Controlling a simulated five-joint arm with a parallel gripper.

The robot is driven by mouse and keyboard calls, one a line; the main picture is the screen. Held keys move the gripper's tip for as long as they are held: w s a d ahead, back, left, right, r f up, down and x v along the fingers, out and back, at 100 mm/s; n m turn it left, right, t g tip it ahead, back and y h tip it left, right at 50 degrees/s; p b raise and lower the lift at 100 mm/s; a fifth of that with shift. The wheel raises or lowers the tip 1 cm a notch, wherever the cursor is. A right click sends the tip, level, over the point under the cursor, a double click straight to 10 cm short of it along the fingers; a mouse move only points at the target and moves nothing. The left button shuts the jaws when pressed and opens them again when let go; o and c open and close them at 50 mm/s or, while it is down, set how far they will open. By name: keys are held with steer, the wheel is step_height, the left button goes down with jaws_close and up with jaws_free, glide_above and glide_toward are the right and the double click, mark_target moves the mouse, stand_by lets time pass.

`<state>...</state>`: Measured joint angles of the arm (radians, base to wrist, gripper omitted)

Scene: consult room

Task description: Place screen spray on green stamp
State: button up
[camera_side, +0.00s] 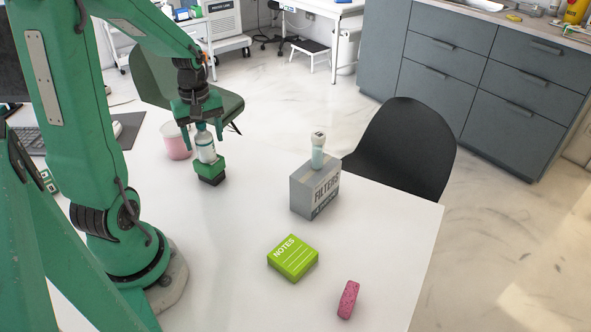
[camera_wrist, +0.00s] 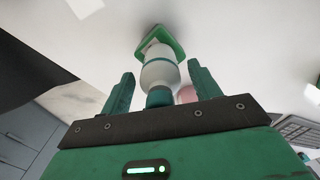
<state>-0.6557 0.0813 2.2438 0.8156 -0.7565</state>
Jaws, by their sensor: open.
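The screen spray (camera_side: 205,149) is a small clear and white bottle with a teal cap. It stands upright on the green stamp (camera_side: 210,172), a green block with a dark base on the white table. In the wrist view the spray (camera_wrist: 160,74) appears in front of the green stamp (camera_wrist: 166,36), its base meeting the stamp. My gripper (camera_side: 202,127) is above the spray, with its fingers on either side of the cap. In the wrist view the gripper (camera_wrist: 160,69) is open, with gaps between both fingers and the bottle. The side view hides part of the cap.
A pink cup (camera_side: 175,143) stands close behind the stamp. A grey filters box (camera_side: 315,192) with a pale tube (camera_side: 318,151) on top, a green notes block (camera_side: 293,260) and a pink eraser (camera_side: 348,300) are to the right. The table between is clear.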

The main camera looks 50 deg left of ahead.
step_height(320, 180, up, 12)
steer(key=shift+f, duration=0.1)
stand_by(0.5)
stand_by(0.5)
steer(key=s+d+r+m+t, duration=0.1)
steer(key=d+m+t, duration=0.1)
steer(key=d+m, duration=0.6)
steer(key=s+d+m+t, duration=0.2)
steer(key=d+m+t, duration=0.1)
steer(key=d+m, duration=0.5)
steer(key=d, duration=0.3)
steer(key=shift+s+d+r+t, duration=0.15)
steer(key=shift+d+r+t, duration=0.15)
steer(key=shift+d+r, duration=0.1)
